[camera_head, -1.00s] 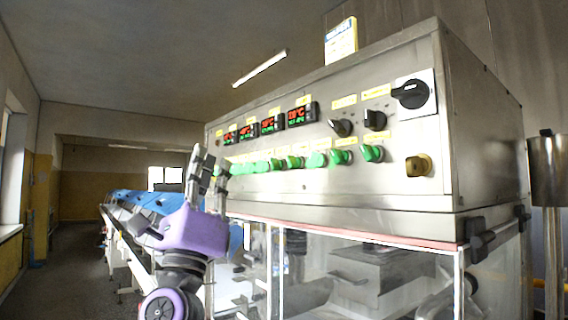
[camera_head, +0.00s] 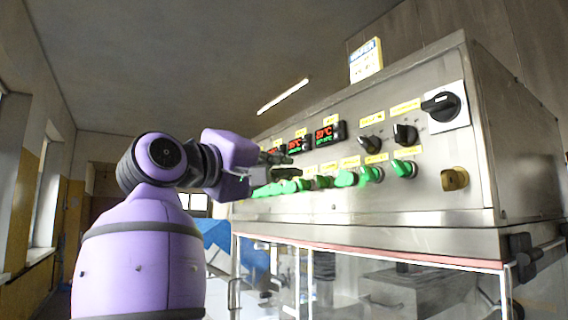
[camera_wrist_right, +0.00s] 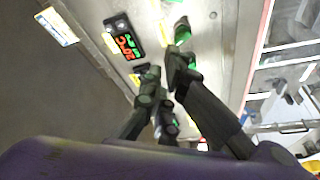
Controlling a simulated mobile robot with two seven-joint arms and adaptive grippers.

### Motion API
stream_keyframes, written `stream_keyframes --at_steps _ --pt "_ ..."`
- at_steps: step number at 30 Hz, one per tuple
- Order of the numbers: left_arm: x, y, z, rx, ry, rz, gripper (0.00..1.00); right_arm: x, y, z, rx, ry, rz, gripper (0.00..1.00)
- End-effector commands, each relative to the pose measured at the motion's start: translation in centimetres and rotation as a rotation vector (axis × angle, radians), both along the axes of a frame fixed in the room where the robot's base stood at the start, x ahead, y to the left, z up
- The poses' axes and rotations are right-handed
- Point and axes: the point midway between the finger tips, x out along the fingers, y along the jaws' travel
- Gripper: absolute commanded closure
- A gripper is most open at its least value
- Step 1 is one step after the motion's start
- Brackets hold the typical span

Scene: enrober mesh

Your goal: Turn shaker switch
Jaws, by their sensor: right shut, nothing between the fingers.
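A row of green switches (camera_head: 345,178) runs along the steel control panel (camera_head: 440,190), with yellow labels too small to read, so I cannot tell which is the shaker switch. My right gripper (camera_head: 284,166) is shut and empty at the left part of this row, hiding some switches behind it. In the right wrist view its fingertips (camera_wrist_right: 165,70) lie close to the panel, near a green switch (camera_wrist_right: 182,32). Whether they touch a switch cannot be told. My left gripper is not in view.
Two black knobs (camera_head: 404,134), a large black rotary switch (camera_head: 441,106) and a brass-coloured lock (camera_head: 455,179) sit on the panel's right side. Red-digit displays (camera_head: 330,133) are above the green row. A clear-walled enclosure (camera_head: 350,285) is below.

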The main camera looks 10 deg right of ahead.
Motion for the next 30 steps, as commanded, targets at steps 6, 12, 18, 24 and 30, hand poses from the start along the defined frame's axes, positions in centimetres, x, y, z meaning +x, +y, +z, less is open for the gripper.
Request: stream_keyframes --at_steps 6,12,18,24,30 --pt "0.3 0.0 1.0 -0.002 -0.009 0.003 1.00 2.7 -4.1 1.2 -0.002 0.000 -0.007 1.00" --pt "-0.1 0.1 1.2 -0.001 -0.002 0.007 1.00 3.3 -6.1 0.7 -0.002 -0.002 -0.001 1.00" --pt "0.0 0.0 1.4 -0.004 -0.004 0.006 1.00 1.6 -6.7 -0.4 -0.004 0.001 -0.002 1.00" --pt "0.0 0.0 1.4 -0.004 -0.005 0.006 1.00 1.0 -6.9 -0.8 -0.004 0.002 -0.002 1.00" --pt "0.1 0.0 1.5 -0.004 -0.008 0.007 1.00 1.0 -6.9 -0.8 -0.004 0.003 -0.002 1.00"
